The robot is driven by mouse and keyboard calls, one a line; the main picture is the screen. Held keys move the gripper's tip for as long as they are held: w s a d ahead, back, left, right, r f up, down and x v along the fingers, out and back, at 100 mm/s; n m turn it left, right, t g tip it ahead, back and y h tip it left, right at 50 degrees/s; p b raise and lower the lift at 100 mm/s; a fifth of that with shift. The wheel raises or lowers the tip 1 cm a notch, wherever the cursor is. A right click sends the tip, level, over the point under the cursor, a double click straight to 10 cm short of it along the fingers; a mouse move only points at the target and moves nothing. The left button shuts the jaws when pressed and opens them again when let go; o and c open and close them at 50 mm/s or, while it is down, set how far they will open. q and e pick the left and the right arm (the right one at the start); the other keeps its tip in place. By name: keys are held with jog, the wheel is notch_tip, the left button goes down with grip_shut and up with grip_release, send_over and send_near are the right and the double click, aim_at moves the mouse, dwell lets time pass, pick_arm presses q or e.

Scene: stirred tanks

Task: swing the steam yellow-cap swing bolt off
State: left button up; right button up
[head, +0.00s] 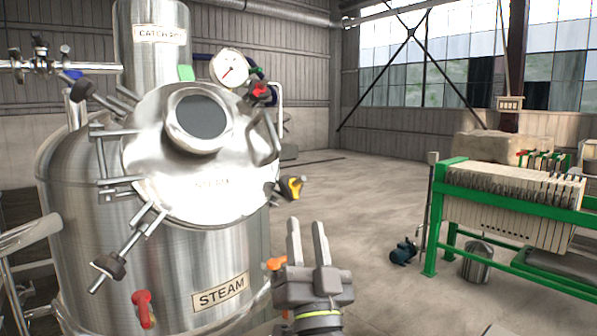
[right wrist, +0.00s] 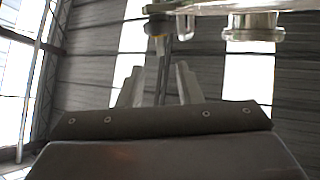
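The steam tank (head: 150,265) is a steel vessel with a STEAM plate, and its round lid (head: 205,175) faces me. The yellow-cap swing bolt (head: 291,187) sticks out from the right side of the lid in the head view, its yellow and dark cap pointing right. My right gripper (head: 307,222) is open and empty, pointing up, just below and slightly right of that cap, apart from it. In the right wrist view, my open fingers (right wrist: 159,85) point up toward a dark knob (right wrist: 157,24) with a rod; its cap colour is unclear there. My left gripper is not in view.
Other swing bolts with dark caps (head: 108,266) stand out on the lid's left side, and a red-capped one (head: 261,92) is at upper right. A gauge (head: 229,68) sits above.

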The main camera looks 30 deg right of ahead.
aim_at(300, 184)
jog(key=p+x, duration=0.4)
jog(key=x, duration=0.8)
jog(key=shift+p, duration=0.4)
grip_shut()
